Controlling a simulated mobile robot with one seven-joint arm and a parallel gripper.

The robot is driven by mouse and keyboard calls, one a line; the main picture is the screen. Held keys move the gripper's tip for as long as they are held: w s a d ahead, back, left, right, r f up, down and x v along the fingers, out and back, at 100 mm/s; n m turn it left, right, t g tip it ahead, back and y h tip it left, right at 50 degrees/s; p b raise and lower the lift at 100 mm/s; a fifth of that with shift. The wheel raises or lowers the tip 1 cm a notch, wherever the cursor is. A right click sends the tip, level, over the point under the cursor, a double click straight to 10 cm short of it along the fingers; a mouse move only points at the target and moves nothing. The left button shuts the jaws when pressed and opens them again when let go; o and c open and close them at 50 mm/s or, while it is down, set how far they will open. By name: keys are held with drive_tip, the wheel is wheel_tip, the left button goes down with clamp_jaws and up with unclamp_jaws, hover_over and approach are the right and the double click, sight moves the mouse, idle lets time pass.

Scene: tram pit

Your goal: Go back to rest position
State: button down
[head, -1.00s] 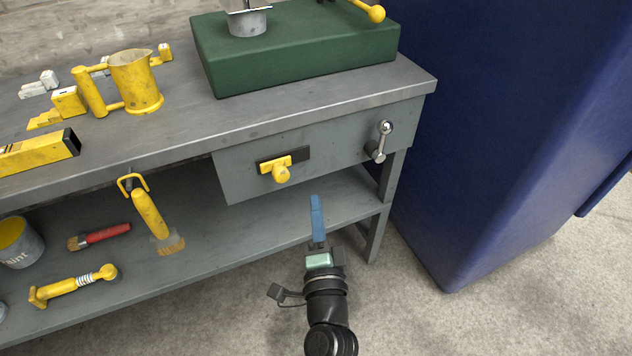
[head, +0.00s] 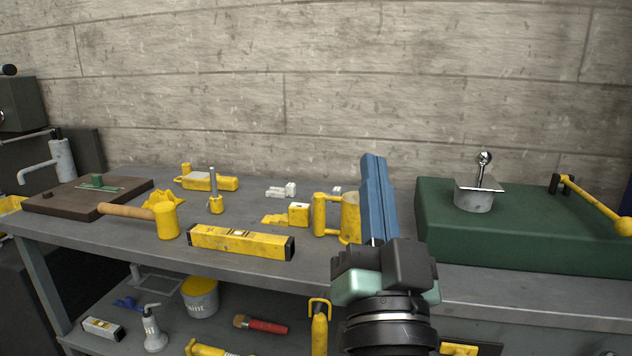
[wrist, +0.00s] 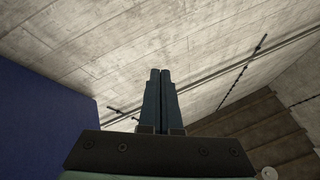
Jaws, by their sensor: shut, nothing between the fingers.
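My gripper (head: 374,200) is raised in front of the workbench in the head view, its blue fingers pointing up. The fingers are shut with nothing between them. In the wrist view the two fingers (wrist: 160,100) lie side by side against a concrete ceiling or wall.
The grey workbench (head: 270,262) carries a yellow level (head: 240,242), a mallet (head: 165,220), a brown board (head: 60,200) and a green block (head: 530,240) with levers. A paint can (head: 200,300) and a red-handled brush (head: 266,326) lie on the lower shelf. A concrete wall (head: 290,80) stands behind.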

drive_tip(key=s+a+r+n+t+y, duration=0.1)
drive_tip(key=s+a+r+n+t, duration=0.35)
drive_tip(key=s+r, duration=0.8)
wheel_tip(320, 180, up, 28)
drive_tip(key=w+a+g+p, duration=0.1)
drive_tip(key=p, duration=2.6)
drive_tip(key=shift+w+a+r+g, duration=0.25)
drive_tip(key=shift+a+g, duration=0.05)
drive_tip(key=shift+g, duration=0.05)
